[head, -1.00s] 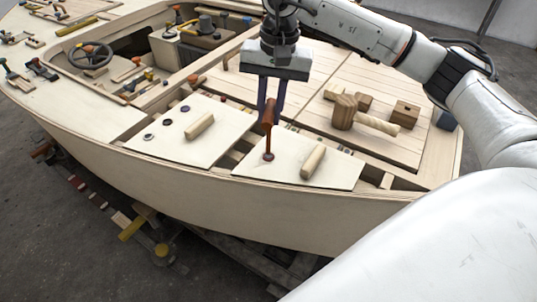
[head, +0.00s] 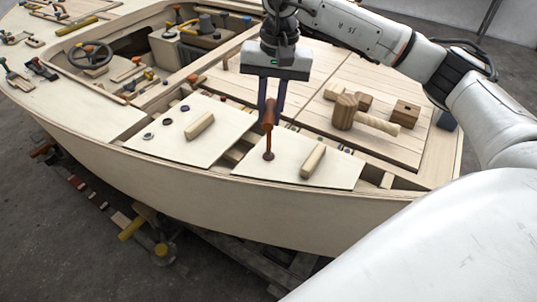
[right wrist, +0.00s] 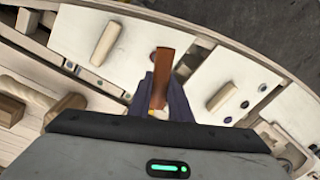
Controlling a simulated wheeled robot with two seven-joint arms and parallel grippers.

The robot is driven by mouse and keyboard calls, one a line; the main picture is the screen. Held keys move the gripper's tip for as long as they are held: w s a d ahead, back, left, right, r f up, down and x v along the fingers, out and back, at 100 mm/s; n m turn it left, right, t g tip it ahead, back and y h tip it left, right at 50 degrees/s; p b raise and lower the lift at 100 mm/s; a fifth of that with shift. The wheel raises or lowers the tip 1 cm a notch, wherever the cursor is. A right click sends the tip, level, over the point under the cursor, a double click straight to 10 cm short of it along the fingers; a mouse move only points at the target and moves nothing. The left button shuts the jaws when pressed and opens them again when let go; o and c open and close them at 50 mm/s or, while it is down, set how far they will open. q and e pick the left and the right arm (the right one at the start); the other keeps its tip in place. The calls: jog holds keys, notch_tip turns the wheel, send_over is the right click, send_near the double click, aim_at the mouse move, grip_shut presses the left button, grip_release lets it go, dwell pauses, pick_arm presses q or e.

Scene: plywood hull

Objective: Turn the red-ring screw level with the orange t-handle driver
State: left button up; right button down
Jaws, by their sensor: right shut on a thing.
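The orange t-handle driver (head: 268,130) stands upright at the left part of the front right hatch panel (head: 325,178). My right gripper (head: 270,118) is shut on its handle from above. The driver's tip meets the panel at a small dark reddish spot (head: 268,156), where the red-ring screw seems to be; the tip covers most of it, so its angle cannot be told. In the right wrist view the driver's handle (right wrist: 163,75) sits between the dark fingers. My left gripper is not in view.
A wooden bar handle (head: 313,161) lies on the same panel, right of the driver. The neighbouring panel (head: 215,150) has another bar handle and several dark ringed screws. A wooden mallet (head: 360,115) and blocks lie on the deck behind. Narrow gaps with small parts separate the panels.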

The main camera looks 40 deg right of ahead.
jog(key=shift+f, duration=0.3)
jog(key=m, duration=0.4)
jog(key=shift+s+d+m+h, duration=0.1)
jog(key=shift+s+m+h, duration=0.1)
jog(key=shift+m+h, duration=0.1)
